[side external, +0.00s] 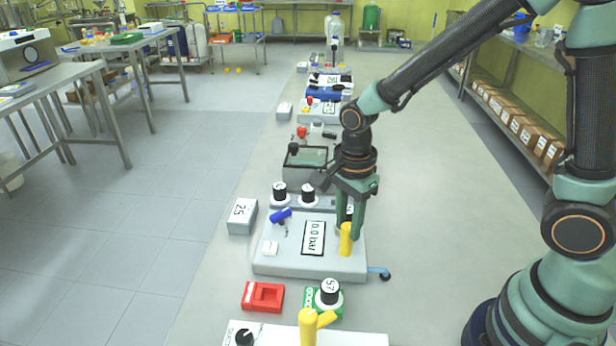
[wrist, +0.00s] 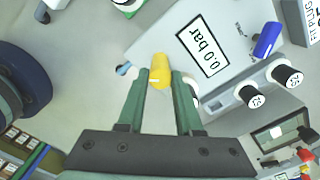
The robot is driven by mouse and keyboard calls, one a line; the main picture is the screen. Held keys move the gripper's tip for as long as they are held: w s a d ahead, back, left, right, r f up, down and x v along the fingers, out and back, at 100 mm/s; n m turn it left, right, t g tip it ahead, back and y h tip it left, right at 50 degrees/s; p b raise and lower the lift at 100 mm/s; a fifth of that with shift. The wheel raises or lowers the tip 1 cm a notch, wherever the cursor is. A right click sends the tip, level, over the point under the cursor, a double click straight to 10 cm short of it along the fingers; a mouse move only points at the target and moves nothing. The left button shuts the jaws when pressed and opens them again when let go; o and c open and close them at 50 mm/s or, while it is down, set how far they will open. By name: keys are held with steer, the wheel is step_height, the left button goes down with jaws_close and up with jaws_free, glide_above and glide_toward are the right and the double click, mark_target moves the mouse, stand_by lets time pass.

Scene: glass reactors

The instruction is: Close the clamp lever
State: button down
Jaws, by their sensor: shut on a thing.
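A yellow lever (side external: 346,240) stands upright on the front right part of a light grey panel box (side external: 285,267). It also shows in the wrist view (wrist: 160,72), between my fingertips. My gripper (side external: 350,228) points down over the box and is shut on the yellow lever, with one finger on each side of it. The fingers hide part of the lever's far side in the side view. The box carries a "0.0 bar" display (side external: 313,238), a blue lever (side external: 281,215) and black-capped knobs (side external: 280,192). I cannot tell which lever the task calls the clamp lever.
A blue tap (side external: 380,273) sticks out at the box's right edge. In front are a red block (side external: 262,296), a black-capped "57" knob (side external: 330,292) and another yellow handle (side external: 310,325). A dark-framed tray (side external: 307,157) stands behind. The bench to the right is clear.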

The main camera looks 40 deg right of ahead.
mark_target(349, 226)
steer(key=c, duration=0.6)
jaws_free()
step_height(349, 226, up, 12)
steer(key=shift+r, duration=0.1)
steer(key=shift+d, duration=0.1)
steer(key=s+d+r+n+t, duration=0.1)
steer(key=d+n+t, duration=0.1)
steer(key=n, duration=0.4)
steer(key=s+d+r+n+t, duration=0.1)
steer(key=s+d+n, duration=0.1)
steer(key=n, duration=0.4)
steer(key=s+d+r+n+t, duration=0.1)
steer(key=d+r+n+t, duration=0.1)
steer(key=n, duration=0.4)
steer(key=shift+s+d+t, duration=0.3)
steer(key=shift+s+d, duration=0.05)
steer(key=shift+d, duration=0.35)
